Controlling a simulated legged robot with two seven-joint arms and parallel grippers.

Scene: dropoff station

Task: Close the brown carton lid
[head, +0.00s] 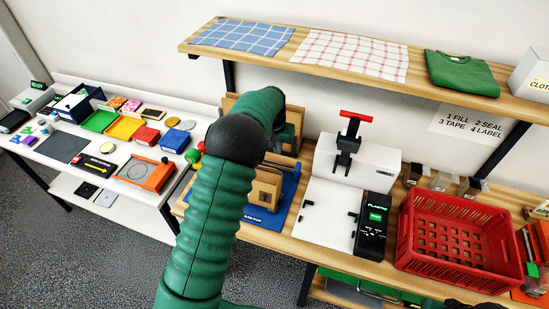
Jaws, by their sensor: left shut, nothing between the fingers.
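The brown carton (264,192) stands on a blue mat (288,190) on the wooden bench, left of the white sealing machine. My green left arm crosses in front of it and hides much of it. Cardboard panels show right of and behind my arm; how far the lid is folded is not clear. My left gripper (281,158) is at the carton's upper part, largely hidden behind my arm, and is shut with nothing in it. Whether it touches the cardboard I cannot tell. My right gripper is not in view.
A white press (355,165) with a red handle stands right of the carton. A red crate (455,240) sits further right. A wooden shelf (300,60) with folded cloths runs above. A white table (75,185) with coloured trays and boxes stands at left.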

